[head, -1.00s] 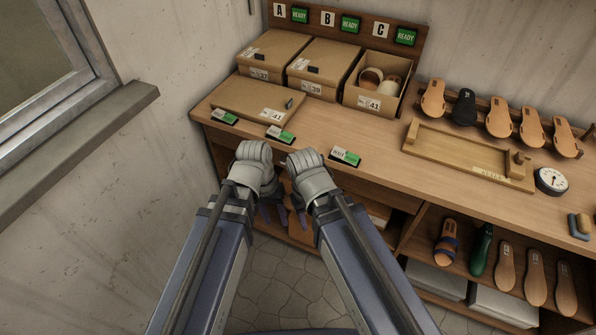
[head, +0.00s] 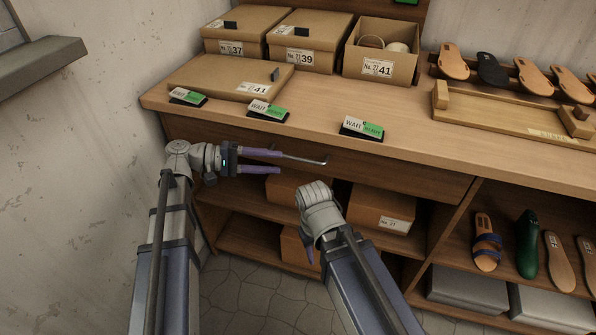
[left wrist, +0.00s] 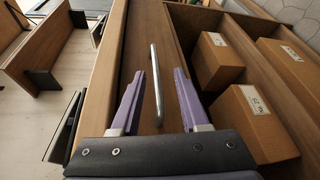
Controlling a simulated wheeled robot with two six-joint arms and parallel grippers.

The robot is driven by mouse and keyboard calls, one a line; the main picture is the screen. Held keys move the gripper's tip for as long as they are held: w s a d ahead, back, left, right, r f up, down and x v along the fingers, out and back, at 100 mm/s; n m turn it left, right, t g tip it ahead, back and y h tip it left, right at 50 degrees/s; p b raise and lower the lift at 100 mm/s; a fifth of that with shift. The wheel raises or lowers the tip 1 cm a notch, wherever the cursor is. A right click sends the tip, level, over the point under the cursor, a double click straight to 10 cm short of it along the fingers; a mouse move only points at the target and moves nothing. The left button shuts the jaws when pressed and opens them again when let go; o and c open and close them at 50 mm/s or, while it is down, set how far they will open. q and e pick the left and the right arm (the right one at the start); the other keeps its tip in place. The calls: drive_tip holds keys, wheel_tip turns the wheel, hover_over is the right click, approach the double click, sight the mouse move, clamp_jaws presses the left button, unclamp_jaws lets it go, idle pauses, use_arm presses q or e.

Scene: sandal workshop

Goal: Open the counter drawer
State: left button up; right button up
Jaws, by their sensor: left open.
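The counter drawer's brown wooden front (head: 400,182) lies under the counter top and looks shut. Its handle (head: 312,160) is a thin metal bar, partly hidden by my left gripper in the head view. My left gripper (head: 281,162) points right along the drawer front, with its purple fingers open. In the left wrist view, the handle (left wrist: 158,98) lies in line with the gap between the open fingers (left wrist: 158,76); contact cannot be told. My right gripper (head: 311,256) hangs low before the shelf, mostly hidden by its own arm.
Wait/ready signs (head: 361,128) stand along the counter's front edge (head: 420,147), with shoe boxes (head: 308,45) behind. Sandals and soles (head: 487,245) stand at the lower right. A wall is at the left.

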sight(290, 158)
use_arm(q)
drive_tip(key=shift+h, duration=0.4)
drive_tip(key=shift+w+d+f+b, duration=0.1)
drive_tip(key=shift+w+d+b, duration=0.15)
drive_tip(key=shift+d, duration=0.85)
drive_tip(key=shift+w+d+f+b, duration=0.15)
drive_tip(key=shift+w+d, duration=0.25)
drive_tip(key=shift+d, duration=0.7)
drive_tip(key=shift+w+d+f+b, duration=0.1)
drive_tip(key=shift+w+d+b, duration=0.15)
drive_tip(key=shift+d, duration=0.85)
clamp_jaws()
